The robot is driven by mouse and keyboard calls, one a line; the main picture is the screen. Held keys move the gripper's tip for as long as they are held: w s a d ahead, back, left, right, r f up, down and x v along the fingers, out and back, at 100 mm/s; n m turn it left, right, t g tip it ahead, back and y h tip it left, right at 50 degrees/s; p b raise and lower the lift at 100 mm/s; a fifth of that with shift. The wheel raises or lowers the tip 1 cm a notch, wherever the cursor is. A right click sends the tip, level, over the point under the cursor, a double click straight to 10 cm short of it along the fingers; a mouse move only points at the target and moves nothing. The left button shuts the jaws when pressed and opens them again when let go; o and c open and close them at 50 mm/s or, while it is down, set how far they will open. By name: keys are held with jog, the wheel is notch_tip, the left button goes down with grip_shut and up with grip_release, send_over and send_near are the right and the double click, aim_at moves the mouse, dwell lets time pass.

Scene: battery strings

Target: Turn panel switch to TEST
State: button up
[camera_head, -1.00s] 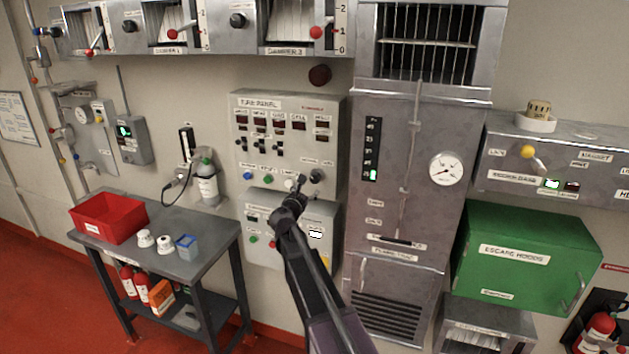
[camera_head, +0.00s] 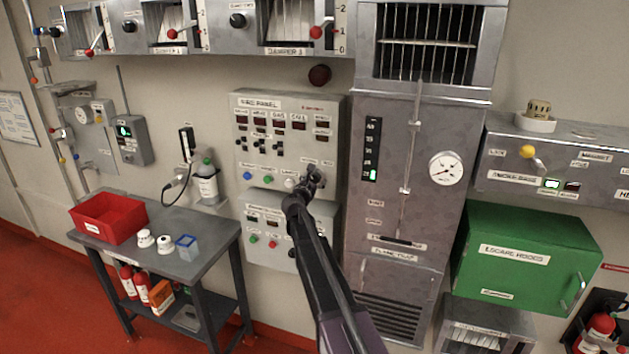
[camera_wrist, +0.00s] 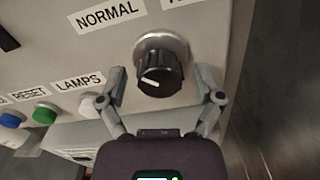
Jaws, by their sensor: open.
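The panel switch (camera_wrist: 160,72) is a black ridged knob with a white pointer mark on a round silver base. In the wrist view it sits between the two open fingers of my gripper (camera_wrist: 160,92), and I see no finger clearly pressing on it. A NORMAL label (camera_wrist: 111,16) is above left of it; the label at the top right is cut off. In the head view my gripper (camera_head: 312,178) is at the lower right of the fire panel (camera_head: 262,180) and hides most of the knob.
Left of the knob are a white lamps button (camera_wrist: 90,106), a green button (camera_wrist: 45,113) and a blue button (camera_wrist: 12,120). A tall metal cabinet (camera_head: 420,210) stands close to the right. A table (camera_head: 205,235) with a red bin (camera_head: 108,218) is at the left.

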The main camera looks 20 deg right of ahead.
jog(key=c, duration=1.1)
jog(key=shift+c, duration=0.2)
jog(key=shift+m, duration=0.4)
jog(key=m, duration=0.8)
jog(key=shift+m, duration=0.3)
jog(key=m, duration=0.8)
jog(key=shift+m, duration=0.3)
jog(key=shift+w, duration=0.1)
